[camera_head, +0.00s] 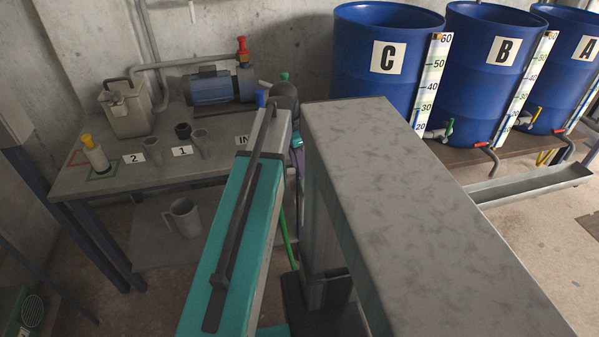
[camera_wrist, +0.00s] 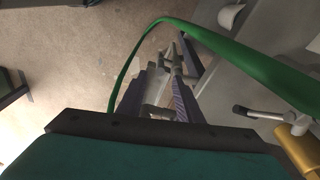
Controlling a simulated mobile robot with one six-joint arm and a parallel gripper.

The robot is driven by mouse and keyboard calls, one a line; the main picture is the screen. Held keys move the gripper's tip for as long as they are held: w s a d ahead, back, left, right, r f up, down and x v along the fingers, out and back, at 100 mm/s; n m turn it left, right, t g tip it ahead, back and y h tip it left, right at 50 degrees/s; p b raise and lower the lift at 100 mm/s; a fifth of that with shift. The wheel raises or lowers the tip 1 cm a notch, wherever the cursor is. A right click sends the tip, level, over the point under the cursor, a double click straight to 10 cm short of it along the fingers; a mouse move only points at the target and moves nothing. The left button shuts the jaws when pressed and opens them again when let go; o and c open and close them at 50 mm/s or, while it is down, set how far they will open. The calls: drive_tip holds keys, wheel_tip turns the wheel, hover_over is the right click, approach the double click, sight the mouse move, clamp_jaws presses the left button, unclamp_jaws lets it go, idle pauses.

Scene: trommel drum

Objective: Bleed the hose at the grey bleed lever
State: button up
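In the wrist view a grey lever with a dark tip (camera_wrist: 263,114) lies at the right, beside a brass-coloured fitting (camera_wrist: 298,150). I take it for the bleed lever. A thick green hose (camera_wrist: 235,52) runs from the right edge and curves down to the left beyond my gripper. My gripper (camera_wrist: 162,72) has two dark fingers with a gap between them; it looks open and empty. The lever is to the right of the fingers and apart from them. In the head view my arm hides the gripper and lever; part of the green hose (camera_head: 287,240) shows beside it.
A grey bench (camera_head: 90,180) at the left carries a blue pump (camera_head: 210,88), a jerrycan (camera_head: 127,108) and several small cups. A jug (camera_head: 183,217) stands below. Blue drums C (camera_head: 370,62), B (camera_head: 490,75) and A (camera_head: 565,65) stand at the back right.

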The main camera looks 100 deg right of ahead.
drive_tip(key=shift+w+r, duration=0.15)
drive_tip(key=shift+r, duration=0.85)
drive_tip(key=shift+w+r, duration=0.15)
drive_tip(key=shift+r, duration=0.8)
